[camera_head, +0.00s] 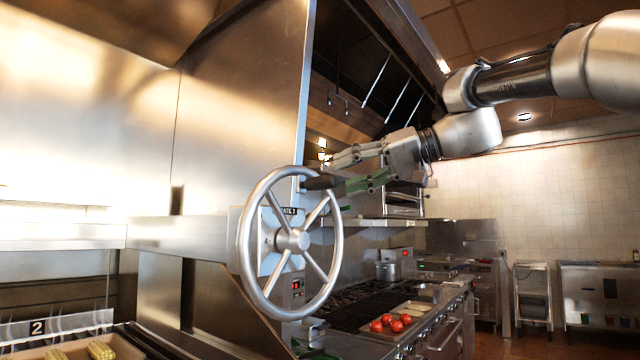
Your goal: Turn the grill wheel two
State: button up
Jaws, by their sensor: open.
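The grill wheel (291,240) is a silver spoked handwheel on the side of the steel grill housing, at the centre-left of the view. A plate behind it carries a label, partly hidden by the wheel. A dark handle (319,183) sticks out from the wheel's upper right rim. My gripper (338,173) comes in from the right and is open, its green-padded fingers at the handle's outer end, one above and one below. I cannot tell whether either finger touches the handle.
A sign reading 2 (38,328) stands at lower left by a tray with corn (100,349). A stove with red tomatoes (390,323) lies behind the wheel to the right. A shelf (375,222) runs below my gripper. The floor at right is open.

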aim_at(307, 188)
jog(key=x, duration=0.7)
grip_shut()
